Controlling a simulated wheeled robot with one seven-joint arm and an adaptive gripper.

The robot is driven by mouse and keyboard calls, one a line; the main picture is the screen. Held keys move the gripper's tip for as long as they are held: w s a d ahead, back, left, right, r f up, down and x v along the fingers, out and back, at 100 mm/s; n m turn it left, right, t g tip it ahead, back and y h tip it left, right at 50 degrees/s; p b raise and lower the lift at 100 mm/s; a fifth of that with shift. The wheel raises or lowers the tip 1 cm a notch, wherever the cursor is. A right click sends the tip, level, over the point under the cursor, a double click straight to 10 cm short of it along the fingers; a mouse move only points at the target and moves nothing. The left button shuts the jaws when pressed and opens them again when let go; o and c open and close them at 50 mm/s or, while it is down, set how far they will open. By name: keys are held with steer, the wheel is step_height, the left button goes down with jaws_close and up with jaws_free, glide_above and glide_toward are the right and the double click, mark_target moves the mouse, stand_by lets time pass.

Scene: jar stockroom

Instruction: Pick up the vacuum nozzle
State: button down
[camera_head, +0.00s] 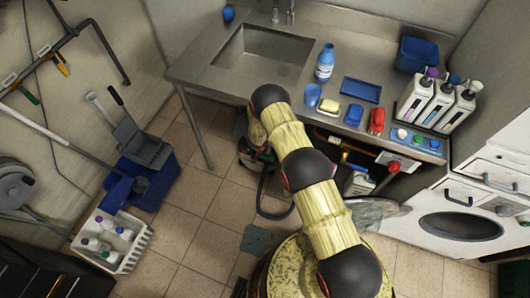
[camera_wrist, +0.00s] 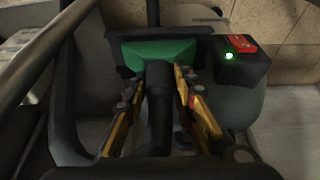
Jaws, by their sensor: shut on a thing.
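My gripper (camera_wrist: 157,78) has its yellow-and-black fingers closed on either side of a dark, upright tube-like part, which I take to be the vacuum nozzle (camera_wrist: 158,110). A green panel in a dark frame (camera_wrist: 158,52) lies just beyond the fingertips. In the head view, the green and dark vacuum (camera_head: 256,160) stands on the floor below the sink counter, with a black hose (camera_head: 263,207) curving out beside it. My arm hides the gripper and the nozzle there. Whether the nozzle is clear of its support cannot be told.
A steel sink counter (camera_head: 215,82) stands above, carrying a blue bottle (camera_head: 325,65), sponges and several jugs. A blue mop bucket (camera_head: 150,180) and a white crate (camera_head: 118,262) stand left. A white washer (camera_head: 410,220) is at right. Tiled floor is open at centre left.

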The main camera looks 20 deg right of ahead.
steer(key=shift+r, duration=0.45)
step_height(320, 180, up, 3)
steer(key=shift+f+p, duration=0.2)
steer(key=shift+p, duration=0.65)
steer(key=s+r+p, duration=0.3)
steer(key=s+r, duration=0.6)
steer(key=s, duration=0.5)
steer(key=shift+a+r, duration=0.15)
steer(key=shift+a, duration=0.1)
steer(key=c, duration=2)
jaws_free()
steer(key=c, duration=0.5)
